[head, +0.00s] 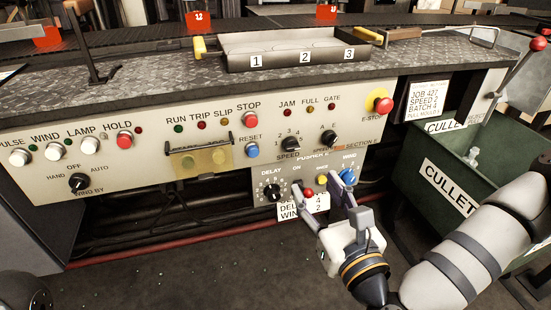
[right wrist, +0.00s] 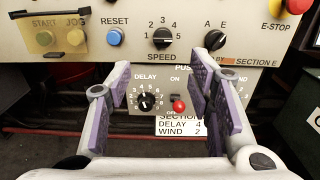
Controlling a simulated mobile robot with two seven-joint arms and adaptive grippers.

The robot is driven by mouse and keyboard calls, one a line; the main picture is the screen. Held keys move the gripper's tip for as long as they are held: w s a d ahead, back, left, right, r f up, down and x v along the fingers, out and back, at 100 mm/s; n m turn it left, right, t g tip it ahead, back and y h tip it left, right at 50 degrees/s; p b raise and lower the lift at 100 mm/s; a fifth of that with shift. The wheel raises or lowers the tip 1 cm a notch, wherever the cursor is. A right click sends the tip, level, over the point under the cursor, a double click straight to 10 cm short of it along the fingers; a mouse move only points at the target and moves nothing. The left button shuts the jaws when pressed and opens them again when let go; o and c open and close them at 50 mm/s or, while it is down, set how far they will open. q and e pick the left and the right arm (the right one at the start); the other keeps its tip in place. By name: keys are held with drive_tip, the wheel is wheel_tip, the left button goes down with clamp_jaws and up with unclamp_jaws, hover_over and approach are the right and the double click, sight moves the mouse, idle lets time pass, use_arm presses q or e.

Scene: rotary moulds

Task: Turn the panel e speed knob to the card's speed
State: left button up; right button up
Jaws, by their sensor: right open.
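The black speed knob (head: 289,143) sits on the cream panel, with numbers around it and SPEED below. It also shows in the right wrist view (right wrist: 162,38), above and beyond the fingers; its pointer is too small to read surely. The job card (head: 428,100) at the right reads JOB 427, SPEED 2, BATCH 4. My right gripper (head: 318,187) is open and empty, in front of the lower section panel, below the speed knob and apart from it. In the right wrist view its fingers (right wrist: 164,80) stand wide apart. My left gripper is not in view.
The A-E selector (head: 328,138) is right of the speed knob and the blue RESET button (head: 252,151) left. The E-stop (head: 380,102) is farther right.

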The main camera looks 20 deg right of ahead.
sight(294, 148)
drive_tip(key=w, duration=1.2)
drive_tip(key=shift+w+r, duration=0.1)
clamp_jaws()
